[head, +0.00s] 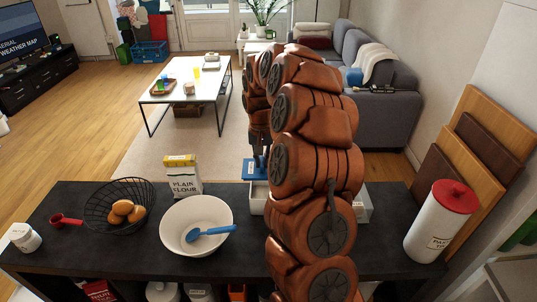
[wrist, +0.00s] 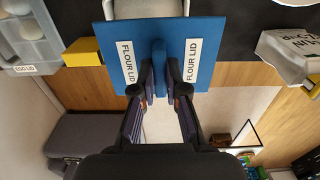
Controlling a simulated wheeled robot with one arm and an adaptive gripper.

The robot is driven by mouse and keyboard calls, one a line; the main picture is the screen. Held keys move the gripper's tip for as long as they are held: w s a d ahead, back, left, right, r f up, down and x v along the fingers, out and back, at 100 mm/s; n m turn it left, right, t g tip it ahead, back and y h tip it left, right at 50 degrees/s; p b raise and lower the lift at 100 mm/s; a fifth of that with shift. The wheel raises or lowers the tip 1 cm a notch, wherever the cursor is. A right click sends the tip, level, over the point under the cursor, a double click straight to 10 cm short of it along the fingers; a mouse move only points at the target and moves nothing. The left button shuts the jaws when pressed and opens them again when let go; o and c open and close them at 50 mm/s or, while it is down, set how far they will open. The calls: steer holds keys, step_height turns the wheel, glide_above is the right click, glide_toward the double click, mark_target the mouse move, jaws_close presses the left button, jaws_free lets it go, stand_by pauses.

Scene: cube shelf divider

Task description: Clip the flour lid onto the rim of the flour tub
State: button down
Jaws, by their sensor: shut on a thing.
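The flour lid (wrist: 128,62) is a blue square plate with two "FLOUR LID" labels and a raised blue grip in its middle. My gripper (wrist: 159,80) is shut on that grip. In the head view the lid (head: 250,168) shows left of my arm, with my gripper (head: 259,150) above it. A pale tub (head: 257,196), apparently the flour tub, stands on the dark counter just nearer than the lid. In the wrist view part of the tub (wrist: 150,8) shows beyond the lid's top edge. My arm hides much of it. I cannot tell whether lid and rim touch.
A flour bag (head: 183,176) stands left of the tub. A clear container labelled "EGG LID" (wrist: 30,38) and a yellow block (wrist: 83,51) are opposite. A white bowl (head: 182,217) with a blue spoon, an egg basket (head: 105,190) and a pasta jar (head: 437,225) share the counter (head: 390,250).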

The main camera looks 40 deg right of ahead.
steer(key=shift+s+d+f+p, duration=0.15)
steer(key=shift+s+d, duration=0.2)
steer(key=shift+s, duration=0.15)
steer(key=shift+s+d+f+p, duration=0.1)
steer(key=shift+s+d+p, duration=0.05)
steer(key=shift+s+d, duration=0.25)
steer(key=shift+s+a+f+b, duration=0.1)
steer(key=shift+f+b, duration=0.05)
steer(key=shift+b, duration=0.5)
steer(key=shift+f+b, duration=1.4)
steer(key=shift+f, duration=1.25)
steer(key=shift+b, duration=0.7)
steer(key=shift+f+b, duration=0.65)
steer(key=shift+f, duration=0.6)
steer(key=c, duration=1.1)
jaws_free()
steer(key=shift+r, duration=0.15)
